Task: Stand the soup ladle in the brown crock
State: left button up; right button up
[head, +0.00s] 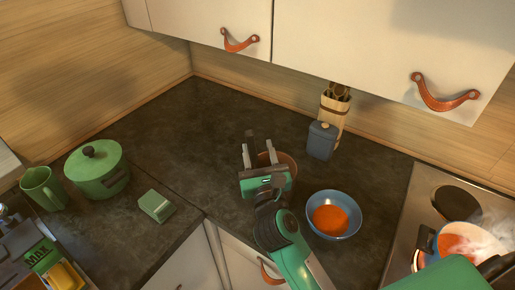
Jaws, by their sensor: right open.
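The brown crock (288,162) stands on the dark counter, right of the middle, partly hidden behind my right gripper. My right gripper (258,153) is open, with its fingers pointing away over the crock's left side. A dark upright piece (250,136) shows by the left finger; I cannot tell whether it is the ladle's handle or part of the gripper. I cannot make out the soup ladle clearly anywhere. My left gripper is not in view.
A blue bowl of orange soup (333,215) sits right of my right gripper. A blue canister (322,141) and a utensil holder (332,113) stand behind. A steaming pot (456,243) is on the stove. A green lidded pot (97,170) and butter dish (156,206) stand left.

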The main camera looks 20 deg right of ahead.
jog(key=b+v, duration=0.4)
jog(key=v, duration=0.8)
jog(key=shift+s, duration=0.25)
jog(key=shift+a, duration=0.1)
notch_tip(320, 180, up, 3)
jog(key=p, duration=0.2)
jog(key=shift+f+p, duration=0.1)
jog(key=shift+p, duration=0.3)
